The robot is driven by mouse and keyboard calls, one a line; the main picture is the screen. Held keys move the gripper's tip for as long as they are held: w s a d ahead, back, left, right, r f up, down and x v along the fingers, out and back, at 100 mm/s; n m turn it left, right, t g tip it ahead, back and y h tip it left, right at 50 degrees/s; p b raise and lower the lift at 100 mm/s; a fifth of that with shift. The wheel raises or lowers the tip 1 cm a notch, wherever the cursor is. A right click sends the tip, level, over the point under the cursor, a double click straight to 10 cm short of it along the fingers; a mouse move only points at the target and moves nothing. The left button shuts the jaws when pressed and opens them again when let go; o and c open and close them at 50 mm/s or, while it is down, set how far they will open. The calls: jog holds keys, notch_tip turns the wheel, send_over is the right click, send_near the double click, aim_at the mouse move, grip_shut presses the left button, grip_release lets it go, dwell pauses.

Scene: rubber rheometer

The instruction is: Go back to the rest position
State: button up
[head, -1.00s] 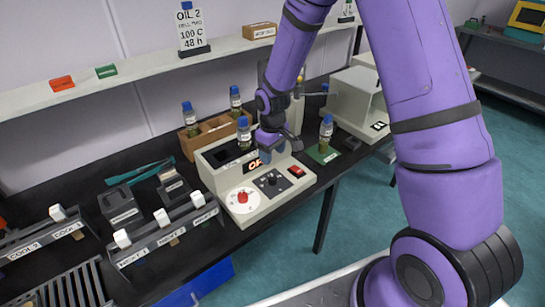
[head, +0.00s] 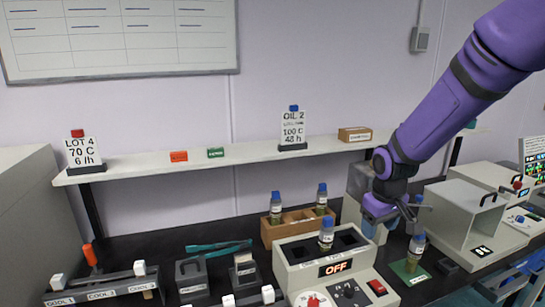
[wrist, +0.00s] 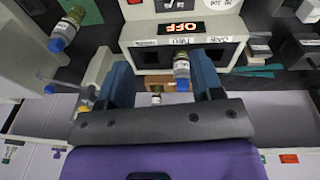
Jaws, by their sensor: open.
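My gripper (head: 393,222) is open and empty. It hangs in the air above the right end of the grey heating block (head: 337,267), whose display reads OFF. A blue-capped vial (head: 326,233) stands upright in the block, to the left of my gripper. In the wrist view my two blue fingers (wrist: 165,80) are spread wide. A vial (wrist: 182,68) shows between them in that picture, beyond the fingertips and not gripped. The block's OFF sign (wrist: 180,28) shows upside down there.
Two capped vials stand in a wooden rack (head: 290,230) behind the block. Another vial (head: 415,250) stands on a green mat (head: 409,271) to the right. A shelf (head: 220,160) with label cards runs along the wall. A grey box machine (head: 465,225) stands right of the mat.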

jog(key=s+d+r+m+t, duration=0.2)
jog(key=s+d+r, duration=0.1)
jog(key=s+r, duration=1)
jog(key=s+d+r+m+t, duration=0.1)
jog(key=s+r, duration=0.5)
jog(key=s, duration=0.6)
jog(key=shift+s+m+t, duration=0.2)
jog(key=shift+m+t, duration=0.1)
jog(key=shift+m, duration=0.4)
